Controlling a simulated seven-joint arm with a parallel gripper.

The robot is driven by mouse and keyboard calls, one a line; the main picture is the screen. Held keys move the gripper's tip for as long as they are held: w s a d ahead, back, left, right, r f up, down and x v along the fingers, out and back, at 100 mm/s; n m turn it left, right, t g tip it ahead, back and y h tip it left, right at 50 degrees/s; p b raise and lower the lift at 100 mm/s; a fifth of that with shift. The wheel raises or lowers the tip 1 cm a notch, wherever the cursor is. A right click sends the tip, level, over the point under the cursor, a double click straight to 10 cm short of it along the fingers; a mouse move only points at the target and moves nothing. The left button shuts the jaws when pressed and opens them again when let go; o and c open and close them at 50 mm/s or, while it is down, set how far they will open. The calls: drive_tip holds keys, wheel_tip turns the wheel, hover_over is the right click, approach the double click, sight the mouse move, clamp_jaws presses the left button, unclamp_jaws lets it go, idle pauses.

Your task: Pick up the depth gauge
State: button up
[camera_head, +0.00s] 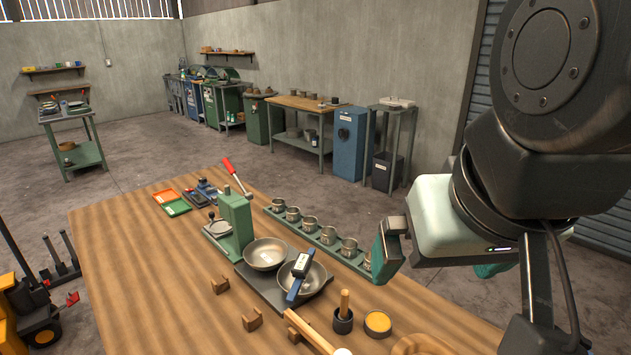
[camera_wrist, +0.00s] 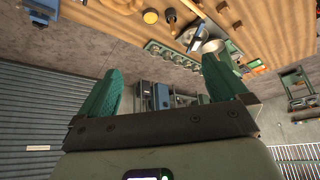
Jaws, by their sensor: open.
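The depth gauge (camera_head: 298,272) has a blue bar and a dark head with a pale display. It lies tilted across the right-hand metal bowl (camera_head: 318,283), which stands on a dark plate on the wooden table. My gripper (camera_head: 432,262) is to the right of the gauge and apart from it, above the table's right side. In the wrist view, its two green fingers (camera_wrist: 160,85) are spread wide with nothing between them.
A second bowl (camera_head: 265,254) and a green press with a red lever (camera_head: 235,220) stand left of the gauge. A green rack of metal cups (camera_head: 318,236) runs behind. Wooden blocks (camera_head: 252,319), a mallet and a yellow-topped tin (camera_head: 377,323) lie in front. The table's left side is clear.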

sight(308, 263)
drive_tip(key=w+a+f+m+g+y, duration=0.2)
drive_tip(key=w+a+f+m+y, duration=0.1)
drive_tip(key=w, duration=0.5)
drive_tip(key=w+a+f+m+g+y, duration=0.2)
drive_tip(key=w+a+f, duration=0.15)
drive_tip(key=w, duration=0.35)
drive_tip(key=w+a+f+m+g+y, duration=0.2)
drive_tip(key=w+f+m+g+y, duration=0.15)
drive_tip(key=w, duration=0.45)
drive_tip(key=w+d+f+m+t+y, duration=0.3)
drive_tip(key=w+f+m, duration=0.35)
drive_tip(key=f, duration=0.65)
drive_tip(key=w+f+m+t+y, duration=0.4)
drive_tip(key=w+f+m+y, duration=0.3)
drive_tip(key=f, duration=0.6)
drive_tip(key=shift+n+g+h, duration=0.25)
drive_tip(key=shift+n+h, duration=0.05)
drive_tip(key=shift+h, duration=0.25)
drive_tip(key=x, duration=1)
drive_tip(key=shift+w+a+f, duration=0.1)
drive_tip(key=shift+w+f, duration=0.1)
drive_tip(key=shift+w, duration=0.25)
